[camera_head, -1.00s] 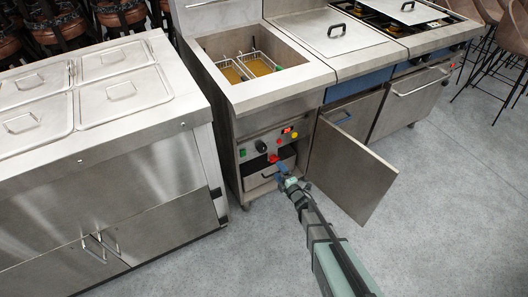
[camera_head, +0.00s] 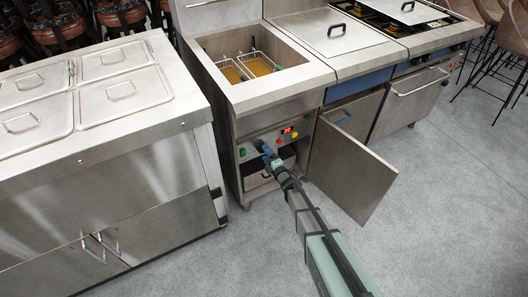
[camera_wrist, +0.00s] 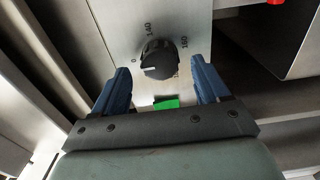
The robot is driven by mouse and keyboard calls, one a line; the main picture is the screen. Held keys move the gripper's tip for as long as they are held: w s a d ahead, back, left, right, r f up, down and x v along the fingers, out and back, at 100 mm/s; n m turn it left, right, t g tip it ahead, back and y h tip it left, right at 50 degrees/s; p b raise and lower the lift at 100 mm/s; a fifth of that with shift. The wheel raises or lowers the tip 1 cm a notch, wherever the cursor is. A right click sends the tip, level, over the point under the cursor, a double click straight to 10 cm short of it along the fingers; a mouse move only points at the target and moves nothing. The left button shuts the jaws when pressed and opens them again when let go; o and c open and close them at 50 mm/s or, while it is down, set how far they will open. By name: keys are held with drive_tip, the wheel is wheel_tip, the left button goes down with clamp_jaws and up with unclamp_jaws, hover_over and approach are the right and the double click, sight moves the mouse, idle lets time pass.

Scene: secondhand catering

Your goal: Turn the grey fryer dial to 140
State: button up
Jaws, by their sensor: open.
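The grey fryer dial (camera_wrist: 159,60) shows in the wrist view as a dark round knob on a steel panel. Its white pointer line points left, close to the 0 mark. The 140 mark is printed above the dial and another number to its upper right. My gripper (camera_wrist: 160,82) is open, with one blue finger on each side of the dial's lower part. I cannot tell whether either finger touches it. In the head view my gripper (camera_head: 268,152) is at the fryer's front panel and hides the dial.
A green switch (camera_wrist: 166,103) sits just below the dial. A red display (camera_head: 286,130) and yellow button (camera_head: 294,136) are to the right on the panel. An open cabinet door (camera_head: 350,172) stands out right of my arm. A steel counter (camera_head: 110,150) is at left.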

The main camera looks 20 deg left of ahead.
drive_tip(key=shift+x, duration=1.5)
drive_tip(key=c, duration=1)
drive_tip(key=shift+c, duration=0.2)
